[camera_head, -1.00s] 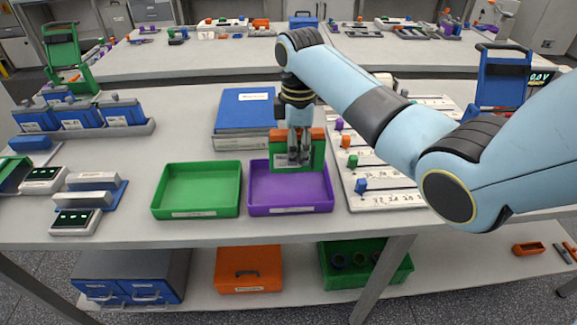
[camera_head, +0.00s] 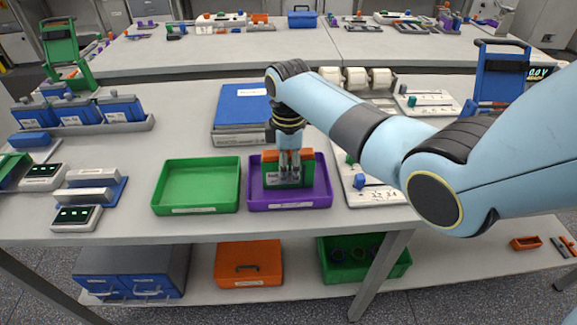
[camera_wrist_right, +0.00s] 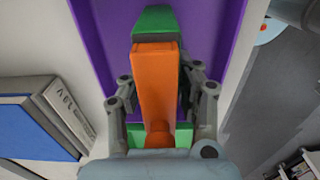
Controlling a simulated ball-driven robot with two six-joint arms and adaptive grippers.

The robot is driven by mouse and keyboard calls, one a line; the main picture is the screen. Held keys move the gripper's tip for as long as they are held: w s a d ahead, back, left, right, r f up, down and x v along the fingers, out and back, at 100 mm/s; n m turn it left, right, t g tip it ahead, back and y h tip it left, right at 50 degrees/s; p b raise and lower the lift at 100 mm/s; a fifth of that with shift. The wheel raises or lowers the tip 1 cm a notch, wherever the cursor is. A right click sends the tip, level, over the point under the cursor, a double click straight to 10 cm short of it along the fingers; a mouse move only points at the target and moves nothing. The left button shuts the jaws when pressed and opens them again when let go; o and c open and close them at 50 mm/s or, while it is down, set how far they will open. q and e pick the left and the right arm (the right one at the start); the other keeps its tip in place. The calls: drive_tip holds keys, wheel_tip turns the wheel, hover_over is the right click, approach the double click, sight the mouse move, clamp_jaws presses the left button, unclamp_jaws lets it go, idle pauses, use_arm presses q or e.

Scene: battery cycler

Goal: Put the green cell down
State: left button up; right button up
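The green cell (camera_head: 287,181) is a flat green block with an orange top, upright inside the outline of the purple tray (camera_head: 290,206). My right gripper (camera_head: 289,174) comes from above with its fingers on either side of the cell, shut on it. In the right wrist view, the cell's orange top (camera_wrist_right: 157,85) sits between the two fingers (camera_wrist_right: 160,95), with green ends showing and the purple tray (camera_wrist_right: 215,22) beneath. I cannot tell whether the cell's underside touches the tray floor. My left gripper is not in view.
An empty green tray (camera_head: 197,185) stands just left of the purple one. A white board with small coloured pieces (camera_head: 372,190) is close on the right, partly under my right arm.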

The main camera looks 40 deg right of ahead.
drive_tip(key=o, duration=0.3)
drive_tip(key=shift+r, duration=0.1)
wheel_tip(320, 180, up, 12)
drive_tip(key=shift+r, duration=0.1)
idle(0.3)
idle(0.4)
